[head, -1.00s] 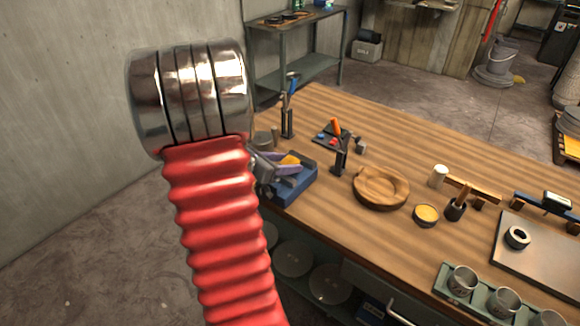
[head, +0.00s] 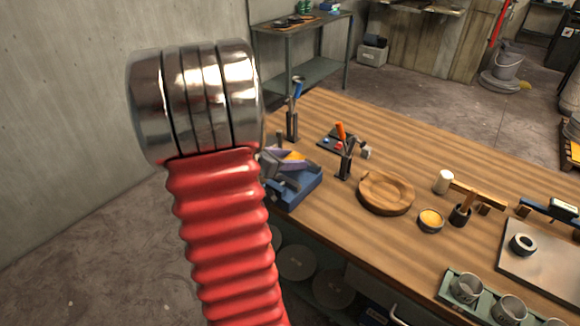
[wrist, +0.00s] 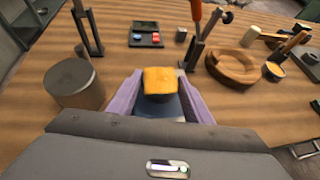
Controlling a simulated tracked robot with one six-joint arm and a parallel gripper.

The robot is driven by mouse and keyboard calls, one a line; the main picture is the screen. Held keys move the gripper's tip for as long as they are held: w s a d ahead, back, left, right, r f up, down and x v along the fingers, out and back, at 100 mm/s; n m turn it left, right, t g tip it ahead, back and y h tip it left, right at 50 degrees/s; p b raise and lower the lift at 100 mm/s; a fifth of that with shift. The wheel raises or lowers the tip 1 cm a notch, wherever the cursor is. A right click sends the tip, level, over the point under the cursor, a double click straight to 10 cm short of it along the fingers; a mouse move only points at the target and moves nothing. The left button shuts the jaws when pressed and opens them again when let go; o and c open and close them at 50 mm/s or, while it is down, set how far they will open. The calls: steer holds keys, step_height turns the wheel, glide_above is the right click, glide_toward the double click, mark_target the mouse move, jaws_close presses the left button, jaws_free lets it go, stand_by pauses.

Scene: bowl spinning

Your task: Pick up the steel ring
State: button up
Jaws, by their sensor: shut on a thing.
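My gripper (head: 286,158) is at the left end of the wooden bench, over a blue box-shaped thing (head: 297,188). In the wrist view, its purple fingers (wrist: 160,88) are shut on a yellow block (wrist: 160,79). A dark blue part shows between the fingers below the block. A grey ring (head: 523,244) with a dark hole lies on a metal plate (head: 540,270) at the right, far from my gripper. I cannot tell for sure that it is the steel ring. My red arm sleeve hides part of the left side.
Upright tool stands (head: 344,165) rise close to my gripper. Metal cups (head: 467,288) sit in a green tray. The bench's front middle is clear.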

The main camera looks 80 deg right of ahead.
step_height(320, 180, up, 7)
steer(key=shift+r, duration=0.1)
stand_by(0.7)
steer(key=w+a+f+n+t+h, duration=0.1)
steer(key=w+a+n+t, duration=0.2)
steer(key=w, duration=0.6)
steer(key=w+a+n+t+h, duration=0.1)
steer(key=w+a+n+t, duration=0.2)
steer(key=w, duration=0.6)
steer(key=w+a+f+n+t, duration=0.2)
steer(key=w+a+n+t, duration=0.35)
steer(key=w+a, duration=1)
steer(key=w+a+f+n+t+y, duration=0.2)
steer(key=w+a+n, duration=0.1)
steer(key=a, duration=0.8)
steer(key=w+a+f+n+t+y, duration=0.2)
steer(key=w+a+n+y, duration=0.1)
steer(key=a, duration=0.8)
steer(key=w+a+f+n+t+y, duration=0.2)
steer(key=w+a+n+t+y, duration=0.1)
steer(key=a, duration=0.8)
steer(key=shift+w+a+n, duration=0.15)
steer(key=shift+w+n, duration=0.4)
steer(key=shift+w, duration=0.4)
